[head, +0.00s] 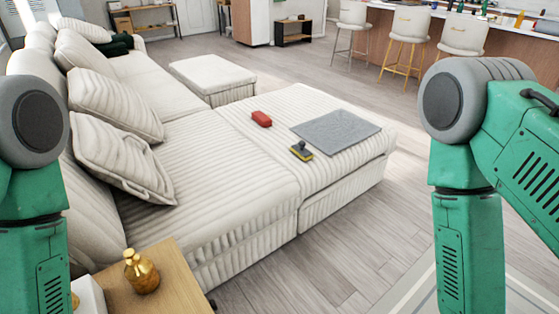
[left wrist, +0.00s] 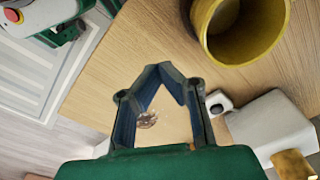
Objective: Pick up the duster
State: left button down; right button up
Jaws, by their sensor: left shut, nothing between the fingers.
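Two small items on the chaise end of the sofa could be the duster, and I cannot tell which. One is a yellow block with a dark top (head: 301,151) near the chaise's middle. The other is a red block (head: 261,118) a little farther back. A flat grey panel (head: 336,131) lies beside them. My left gripper (left wrist: 165,70) shows in the left wrist view, shut and empty above a wooden surface, away from these items. My right gripper is out of view.
The cream sofa (head: 225,210) fills the middle, with pillows at left and an ottoman (head: 212,76) behind. A wooden side table (head: 172,283) at front left holds a gold bottle (head: 141,272). Open floor (head: 375,235) lies right of the chaise. White stools (head: 405,38) stand behind.

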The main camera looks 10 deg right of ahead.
aim_at(299, 149)
jog(key=l+u, duration=0.8)
jog(key=k+l+u, duration=0.1)
jog(key=l+u, duration=0.25)
jog(key=l, duration=0.15)
jog(key=k+l+u, duration=0.1)
jog(key=l+u, duration=0.3)
jog(key=i+l+u, duration=0.1)
jog(key=l+u, duration=1.3)
jog(key=l+z, duration=0.2)
jog(key=l, duration=0.25)
jog(key=i+l+z, duration=0.15)
jog(key=l, duration=0.3)
jog(key=l+z, duration=0.15)
jog(key=z, duration=0.2)
jog(key=i+l+z, duration=0.1)
jog(key=z, duration=0.3)
jog(key=i+l+z, duration=0.1)
jog(key=z, duration=0.25)
